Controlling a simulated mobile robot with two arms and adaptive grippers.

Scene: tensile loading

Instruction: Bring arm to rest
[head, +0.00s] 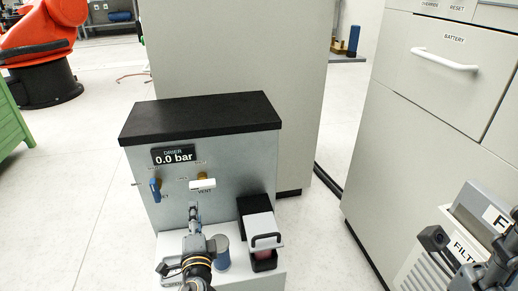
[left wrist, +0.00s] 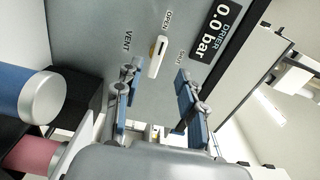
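My left gripper (head: 194,212) is in front of the drier's front panel in the head view, low and near the white vent handle (head: 202,184). In the left wrist view its two blue-padded fingers (left wrist: 158,88) stand apart with nothing held between them. The white handle (left wrist: 157,56) shows ahead of the fingertips, apart from them. Part of my right arm (head: 497,268) shows dark at the lower right edge of the head view; its finger state is unclear.
The drier (head: 215,150) reads 0.0 bar and carries a blue handle (head: 155,188). A blue cylinder (head: 222,254) stands beside my left arm, with a black holder (head: 264,264) to its right. Grey cabinets (head: 400,150) stand at the right; open floor (head: 90,200) lies left.

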